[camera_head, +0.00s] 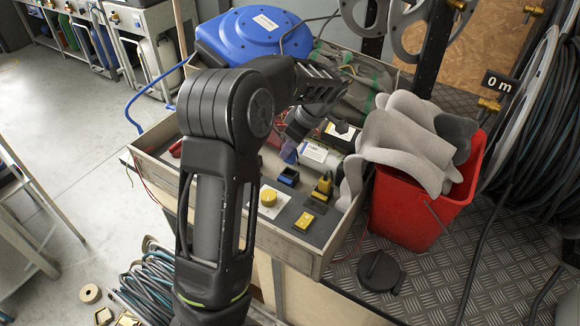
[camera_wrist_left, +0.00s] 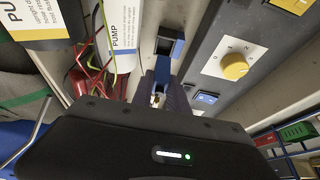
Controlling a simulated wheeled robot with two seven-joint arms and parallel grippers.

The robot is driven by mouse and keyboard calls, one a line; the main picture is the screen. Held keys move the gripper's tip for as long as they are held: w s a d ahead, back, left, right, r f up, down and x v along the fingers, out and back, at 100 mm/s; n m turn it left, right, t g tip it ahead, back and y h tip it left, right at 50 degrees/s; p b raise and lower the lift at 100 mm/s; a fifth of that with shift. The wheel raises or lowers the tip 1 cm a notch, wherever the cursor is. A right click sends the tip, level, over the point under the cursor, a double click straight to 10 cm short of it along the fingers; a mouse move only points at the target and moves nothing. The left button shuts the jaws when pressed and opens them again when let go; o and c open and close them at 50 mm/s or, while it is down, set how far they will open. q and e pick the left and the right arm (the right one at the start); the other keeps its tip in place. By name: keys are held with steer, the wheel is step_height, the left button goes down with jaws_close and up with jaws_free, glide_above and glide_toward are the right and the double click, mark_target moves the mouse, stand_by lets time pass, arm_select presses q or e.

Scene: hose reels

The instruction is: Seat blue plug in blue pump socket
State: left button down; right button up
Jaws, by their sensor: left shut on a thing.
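My left gripper (camera_head: 290,147) is over the pump panel in the open box, and its fingers also show in the left wrist view (camera_wrist_left: 162,88). It is shut on the blue plug (camera_wrist_left: 161,71), which is mostly hidden between the fingers. The blue pump socket, a black block with blue on it (camera_head: 289,176), sits on the panel just below the fingers in the head view. In the left wrist view the socket (camera_wrist_left: 178,48) is just beyond the plug. The plug looks apart from the socket, though the exact gap is hard to tell. My right gripper is not in view.
A labelled pump cylinder (camera_head: 318,155) and red wires (camera_wrist_left: 95,78) lie beside the socket. A red bucket with grey cloth (camera_head: 412,205) stands right of the box.

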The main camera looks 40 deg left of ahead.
mark_target(290, 164)
arm_select(q)
steer(key=shift+f, duration=1.2)
steer(key=shift+f, duration=1.85)
steer(key=shift+f, duration=0.2)
steer(key=c, duration=1.3)
jaws_free()
steer(key=shift+r, duration=0.15)
